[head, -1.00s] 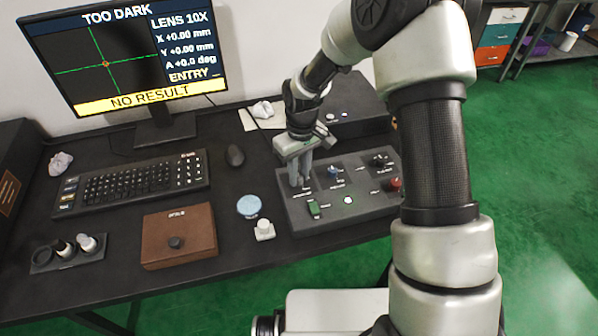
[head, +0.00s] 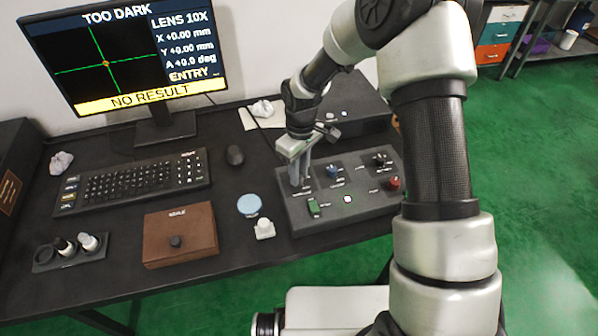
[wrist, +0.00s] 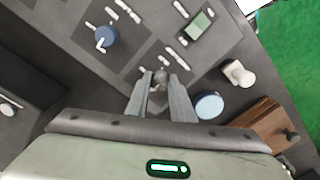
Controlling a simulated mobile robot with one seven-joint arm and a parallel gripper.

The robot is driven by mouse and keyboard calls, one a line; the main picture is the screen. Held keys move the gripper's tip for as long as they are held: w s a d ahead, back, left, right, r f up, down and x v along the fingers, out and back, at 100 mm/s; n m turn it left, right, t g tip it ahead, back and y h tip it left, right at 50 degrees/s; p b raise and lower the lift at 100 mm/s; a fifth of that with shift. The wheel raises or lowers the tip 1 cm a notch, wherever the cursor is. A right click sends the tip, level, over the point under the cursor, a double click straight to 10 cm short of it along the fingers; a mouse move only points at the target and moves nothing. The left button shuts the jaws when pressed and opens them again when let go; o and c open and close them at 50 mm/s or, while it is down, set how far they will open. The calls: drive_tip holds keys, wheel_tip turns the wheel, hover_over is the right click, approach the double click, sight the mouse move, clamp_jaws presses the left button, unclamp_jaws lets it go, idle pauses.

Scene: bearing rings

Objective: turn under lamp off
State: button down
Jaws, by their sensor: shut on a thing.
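The dark control panel (head: 345,212) lies on the table at right. My gripper (head: 300,183) points down over its left rear corner. In the wrist view, my gripper (wrist: 160,92) has its fingertips closed around a small grey knob (wrist: 160,75) on the panel. The fingers hide this knob in the head view. A blue knob with a white pointer (wrist: 106,37), a green rocker switch (wrist: 196,26) and a red button (head: 394,183) are also on the panel. The panel lettering is too small to read. The monitor (head: 125,55) reads "TOO DARK" and "NO RESULT".
A keyboard (head: 130,182), a mouse (head: 235,155), a brown box (head: 180,235) and a holder with small cylinders (head: 70,250) stand left of the panel. A blue disc (head: 249,205) and a white knobbed piece (head: 264,228) sit close to the panel's left edge.

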sight(301, 175)
drive_tip(key=c, duration=1.5)
unclamp_jaws()
drive_tip(key=shift+c, duration=0.2)
wheel_tip(301, 175, up, 17)
drive_tip(key=p, duration=0.2)
drive_tip(key=shift+w+d+r, duration=0.2)
drive_tip(key=shift+w, duration=0.05)
